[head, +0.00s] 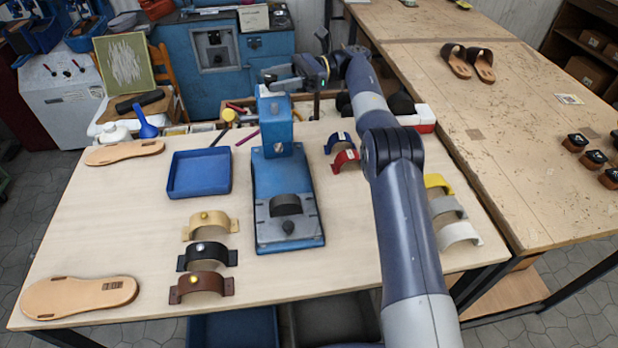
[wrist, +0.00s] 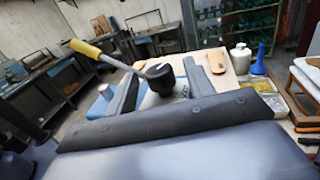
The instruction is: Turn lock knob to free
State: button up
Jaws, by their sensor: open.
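My gripper (head: 277,79) is at the top of the post, reaching in from the right. In the wrist view my gripper (wrist: 160,70) is open, its two grey fingers on either side of a black round knob (wrist: 158,80). A lever with a yellow handle (wrist: 86,49) runs up and left from beside this knob. I cannot tell whether the fingers touch the knob.
A blue tray (head: 200,190) and several strap pieces (head: 208,255) lie left of the fixture. A red strap (head: 345,158) lies to its right. A white bottle (wrist: 240,58) and a blue funnel (wrist: 259,62) stand beyond the knob. My arm covers part of the table's right side.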

jog(key=shift+s+f+m+t+y+b, duration=0.15)
jog(key=shift+m+t+b, duration=0.2)
jog(key=shift+b, duration=0.5)
jog(key=shift+w+f+m+t+y+b, duration=0.1)
jog(key=shift+m+t+y+b, duration=0.1)
jog(key=shift+t+b, duration=0.45)
jog(key=shift+s+f+m+t+y+b, duration=0.15)
jog(key=shift+m+t+b, duration=0.1)
jog(key=shift+b, duration=0.75)
jog(key=m+t+b, duration=0.1)
jog(key=b, duration=0.2)
jog(key=shift+r+y, duration=0.15)
jog(key=shift+y, duration=0.15)
